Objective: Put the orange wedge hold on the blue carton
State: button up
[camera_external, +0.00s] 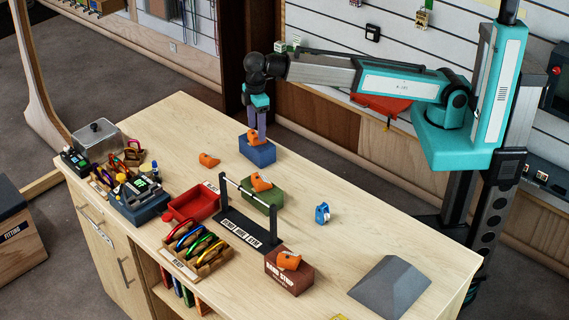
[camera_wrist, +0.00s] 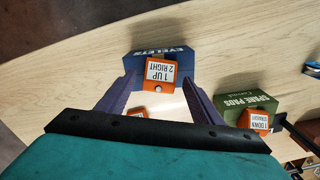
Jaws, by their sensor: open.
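The blue carton (camera_external: 259,153) stands near the far edge of the table; its printed side shows in the wrist view (camera_wrist: 135,60). An orange wedge hold (camera_external: 253,138) labelled "1 UP 2 RIGHT" sits on the carton, and it is central in the wrist view (camera_wrist: 161,75). My gripper (camera_external: 257,132) is open just above the carton. In the wrist view its fingers (camera_wrist: 159,79) stand either side of the hold, with gaps showing. A second orange hold (camera_external: 208,160) lies on bare table; it is partly hidden in the wrist view (camera_wrist: 137,113).
A green carton (camera_external: 262,201) bears another orange hold (camera_external: 260,182), beside a black bar stand (camera_external: 247,230). A brown carton (camera_external: 288,278) bears one too (camera_external: 289,260). A red tray (camera_external: 191,206), blue device (camera_external: 322,214) and grey wedge (camera_external: 390,287) stand nearby.

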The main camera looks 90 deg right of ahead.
aim_at(256, 132)
jog(key=shift+r+p, duration=2.1)
jog(key=shift+r, duration=1.35)
jog(key=s+d+f+m+t+h+b, duration=0.1)
jog(key=d+f+m+t+h+b, duration=0.3)
jog(key=d+f, duration=1.6)
jog(key=s+a+f+g+y, duration=0.1)
jog(key=s+a+f+g, duration=0.15)
jog(key=s+f, duration=0.75)
jog(key=s+a+f+g+y, duration=0.1)
jog(key=s+f+g, duration=0.2)
jog(key=s+f, duration=0.65)
jog(key=s+a+f+g+y, duration=0.1)
jog(key=s+a+f+g, duration=0.1)
jog(key=s+f, duration=0.6)
jog(key=s+a+f+g+y, duration=0.1)
jog(key=s+a+f, duration=0.3)
jog(key=s+f, duration=0.5)
jog(key=s+g, duration=0.1)
jog(key=s, duration=0.7)
jog(key=shift+a+p, duration=0.15)
jog(key=shift+p, duration=0.25)
